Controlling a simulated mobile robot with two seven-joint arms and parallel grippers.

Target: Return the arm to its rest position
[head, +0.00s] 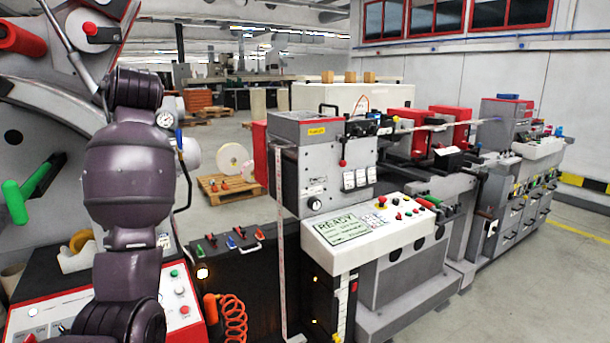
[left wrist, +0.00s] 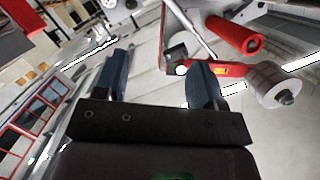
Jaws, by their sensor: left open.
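My left arm (head: 130,170) rises through the left side of the head view, and its gripper is not visible there. In the left wrist view my left gripper (left wrist: 160,70) is open, with two dark blue fingers apart and nothing between them. Beyond the fingers are a red roller (left wrist: 235,34) and a pale grey roll (left wrist: 274,84) on a spindle. They are apart from the fingers as far as I can see. My right gripper is in neither view.
The rewinder's grey frame with a red roller (head: 22,40) and green handle (head: 15,202) stands close to my arm at left. A button panel (head: 180,300) lies below. The label press (head: 322,170) with its READY screen (head: 341,226) fills the centre. Open floor (head: 575,260) shows at right.

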